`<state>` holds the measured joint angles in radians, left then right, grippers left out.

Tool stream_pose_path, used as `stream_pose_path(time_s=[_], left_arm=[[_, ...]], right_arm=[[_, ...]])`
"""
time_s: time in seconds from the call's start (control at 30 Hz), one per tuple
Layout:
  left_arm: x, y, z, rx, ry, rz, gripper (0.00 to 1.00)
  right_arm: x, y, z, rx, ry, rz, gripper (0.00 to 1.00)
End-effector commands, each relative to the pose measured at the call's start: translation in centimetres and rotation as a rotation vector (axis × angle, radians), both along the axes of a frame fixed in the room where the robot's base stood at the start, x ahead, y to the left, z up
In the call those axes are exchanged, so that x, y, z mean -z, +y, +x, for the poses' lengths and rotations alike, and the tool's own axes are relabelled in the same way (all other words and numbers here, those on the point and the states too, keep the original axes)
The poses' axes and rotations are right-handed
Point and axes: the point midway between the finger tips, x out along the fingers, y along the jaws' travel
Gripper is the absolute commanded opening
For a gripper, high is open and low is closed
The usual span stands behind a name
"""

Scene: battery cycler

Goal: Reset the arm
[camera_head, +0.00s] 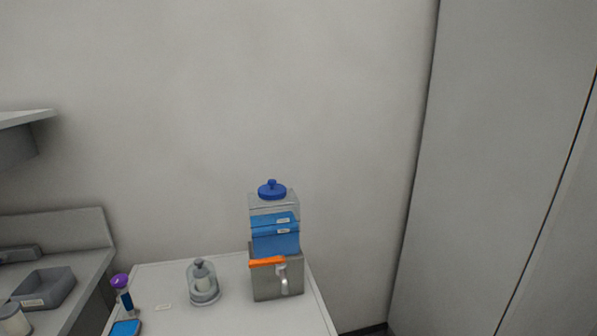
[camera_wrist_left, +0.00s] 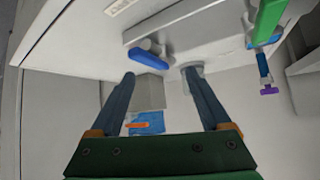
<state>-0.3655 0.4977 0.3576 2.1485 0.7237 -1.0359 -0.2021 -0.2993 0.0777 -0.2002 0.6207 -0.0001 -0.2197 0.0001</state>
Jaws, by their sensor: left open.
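My left gripper (camera_wrist_left: 158,76) shows in the left wrist view with its two dark fingers spread apart and nothing between them. Behind the gap stands the dispenser, seen as a grey base (camera_wrist_left: 150,93) with a blue part (camera_wrist_left: 150,119) and an orange strip. It looks upside down in this view. In the head view the same dispenser (camera_head: 276,280) stands on a white table, with a clear tank and a blue lid (camera_head: 272,190). Neither gripper shows in the head view. My right gripper is in no view.
A clear jar (camera_head: 203,284) and a purple-capped tube (camera_head: 121,289) stand on the white table (camera_head: 225,318). A grey tray (camera_head: 45,289) lies on the left counter. A blue elongated part (camera_wrist_left: 148,58) and a green object (camera_wrist_left: 268,22) are near my left gripper. A tall cabinet (camera_head: 500,150) stands right.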

Motion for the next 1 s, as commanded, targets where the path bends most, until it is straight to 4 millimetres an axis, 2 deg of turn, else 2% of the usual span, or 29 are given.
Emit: stream_pose_path(time_s=[0.1,0.2,0.33,0.47,0.5,0.73,0.87,1.0], left_arm=[[3.5,-3.4,-3.3,0.029,0.146,0.018,0.81],[5.7,-6.1,-6.5,0.039,0.266,0.039,0.81],[7.2,-9.4,-10.8,0.028,0.408,0.062,0.81],[7.1,-12.2,-15.1,-0.029,0.538,0.074,0.81],[9.9,-11.8,-14.7,-0.028,0.544,0.083,0.81],[20.2,-11.9,-14.2,-0.019,0.579,0.091,0.81],[26.9,-11.8,-14.9,-0.015,0.604,0.095,0.81],[35.0,-11.6,-16.5,-0.008,0.634,0.100,0.81]], right_arm=[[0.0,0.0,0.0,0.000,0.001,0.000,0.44],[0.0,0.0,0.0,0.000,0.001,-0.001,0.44],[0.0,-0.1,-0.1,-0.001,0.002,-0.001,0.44],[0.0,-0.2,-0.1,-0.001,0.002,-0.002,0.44],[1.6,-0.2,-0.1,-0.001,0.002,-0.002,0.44],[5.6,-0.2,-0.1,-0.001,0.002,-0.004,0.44],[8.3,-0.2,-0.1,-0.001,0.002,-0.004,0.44],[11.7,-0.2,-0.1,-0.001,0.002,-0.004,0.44]])
